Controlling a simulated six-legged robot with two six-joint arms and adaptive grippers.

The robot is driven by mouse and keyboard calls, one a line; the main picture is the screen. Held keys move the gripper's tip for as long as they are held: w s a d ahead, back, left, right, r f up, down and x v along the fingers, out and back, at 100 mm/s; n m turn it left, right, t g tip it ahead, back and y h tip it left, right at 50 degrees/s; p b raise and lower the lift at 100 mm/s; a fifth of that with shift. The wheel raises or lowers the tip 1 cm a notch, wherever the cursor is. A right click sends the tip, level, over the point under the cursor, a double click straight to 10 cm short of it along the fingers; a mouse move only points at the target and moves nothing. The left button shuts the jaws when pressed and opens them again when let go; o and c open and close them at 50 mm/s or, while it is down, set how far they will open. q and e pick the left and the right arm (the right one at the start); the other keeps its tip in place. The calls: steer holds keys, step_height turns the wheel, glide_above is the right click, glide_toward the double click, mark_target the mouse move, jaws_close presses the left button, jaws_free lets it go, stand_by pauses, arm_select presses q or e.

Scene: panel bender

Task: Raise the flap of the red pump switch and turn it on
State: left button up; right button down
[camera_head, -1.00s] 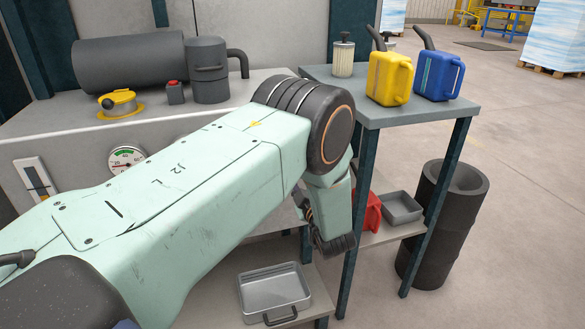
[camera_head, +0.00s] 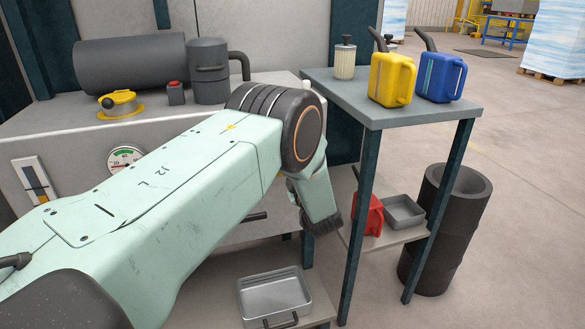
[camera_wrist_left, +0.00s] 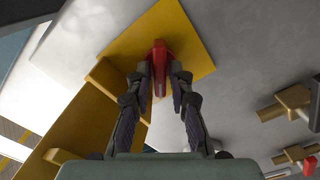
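In the left wrist view, a red switch lever (camera_wrist_left: 159,58) sits on a yellow plate (camera_wrist_left: 190,38) fixed to a light grey panel. A large yellow piece (camera_wrist_left: 85,125), which looks like the flap, stands out from the plate at the left of the lever. My left gripper (camera_wrist_left: 162,72) has its two fingers on either side of the red lever, with a gap between the tips. I cannot tell whether either finger touches it. In the head view my left arm hides the switch, and the fingers do not show. My right gripper is not in view.
Brass-coloured valve fittings (camera_wrist_left: 293,101) stick out at the right of the wrist view. A gauge (camera_head: 124,157) is on the machine front. A side table (camera_head: 420,112) holds a yellow can (camera_head: 390,78) and a blue can (camera_head: 440,76). A metal tray (camera_head: 272,293) lies below my arm.

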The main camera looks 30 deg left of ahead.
arm_select(q)
jaws_close()
steer(key=shift+m+p, duration=0.85)
steer(key=shift+m, duration=3.25)
steer(key=shift+o, duration=2.1)
jaws_free()
